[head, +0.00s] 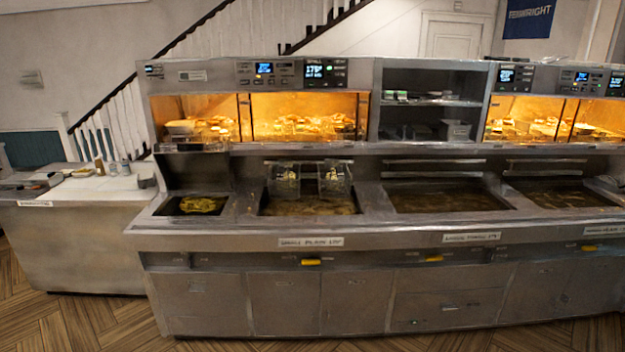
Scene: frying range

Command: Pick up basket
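Two small wire baskets hang side by side at the back of the second fryer well. The left basket (284,181) and the right basket (334,180) are above the oil, against the rear wall of the well. Their contents are too small to tell. The well (308,207) below them holds dark oil. Neither of my grippers is in the view.
A small well (197,205) with yellowish contents lies at the left, and larger oil wells (445,198) lie to the right. Lit food cabinets (305,117) and shelves (430,102) rise behind. A white-topped counter (98,190) stands left. The wooden floor (85,325) in front is clear.

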